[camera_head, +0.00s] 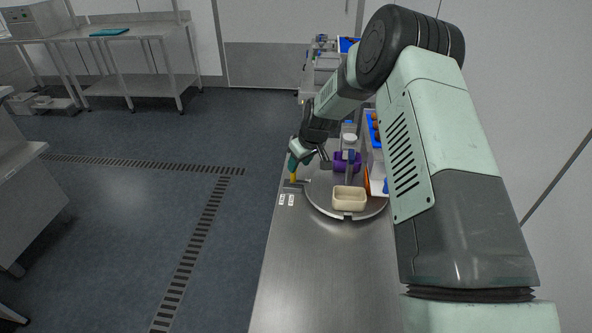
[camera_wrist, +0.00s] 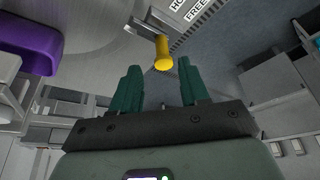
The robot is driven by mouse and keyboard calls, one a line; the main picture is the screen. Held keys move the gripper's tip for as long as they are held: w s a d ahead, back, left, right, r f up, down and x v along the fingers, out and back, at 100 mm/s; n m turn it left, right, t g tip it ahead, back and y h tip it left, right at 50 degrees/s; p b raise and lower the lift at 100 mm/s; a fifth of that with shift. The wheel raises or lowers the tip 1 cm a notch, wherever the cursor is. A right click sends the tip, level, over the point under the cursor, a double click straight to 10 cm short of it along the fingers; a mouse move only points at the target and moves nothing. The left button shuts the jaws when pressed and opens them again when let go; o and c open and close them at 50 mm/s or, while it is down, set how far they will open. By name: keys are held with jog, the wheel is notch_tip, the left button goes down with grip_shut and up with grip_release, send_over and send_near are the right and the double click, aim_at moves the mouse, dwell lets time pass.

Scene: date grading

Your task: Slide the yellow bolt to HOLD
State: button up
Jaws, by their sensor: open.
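The yellow bolt (camera_head: 293,179) stands at the left edge of the steel counter, beside a round grey disc. In the wrist view its yellow knob (camera_wrist: 162,50) sits on a grey metal bracket (camera_wrist: 148,22). White labels (camera_wrist: 195,10) beside it read FREE and, partly cut off, HO. My gripper (camera_head: 296,162) is at the bolt. In the wrist view my gripper (camera_wrist: 159,76) is open, its green fingers either side of the knob's line and the knob just beyond the tips. I cannot tell which label the bolt lines up with.
A beige tub (camera_head: 349,198) stands on the disc (camera_head: 325,206). A purple piece (camera_head: 347,162) and a white-lidded jar (camera_head: 349,139) are behind it. A white and blue bin (camera_head: 371,140) stands to the right. The counter's near part (camera_head: 325,265) is clear.

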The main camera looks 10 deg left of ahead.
jog(key=shift+v, duration=2.3)
jog(key=s+d+r+m+h, duration=0.1)
jog(key=s+d+r, duration=0.2)
jog(key=s+r, duration=0.35)
jog(key=s+d+r+m+t+h, duration=0.1)
jog(key=s+d+r, duration=0.2)
jog(key=r, duration=0.7)
jog(key=s+d+r+m, duration=0.1)
jog(key=s+d+r, duration=0.2)
jog(key=s+r, duration=0.35)
jog(key=s+d+r+m, duration=0.2)
jog(key=s, duration=0.6)
jog(key=s+d+r+m+t, duration=0.1)
jog(key=s+d+r, duration=0.1)
jog(key=s, duration=0.6)
jog(key=s+d+r+m+h, duration=0.1)
jog(key=s+d+r+m, duration=0.1)
jog(key=s, duration=0.6)
jog(key=shift+s+d+r+m, duration=0.2)
jog(key=shift+d+r+m, duration=0.1)
jog(key=shift+d+r, duration=0.3)
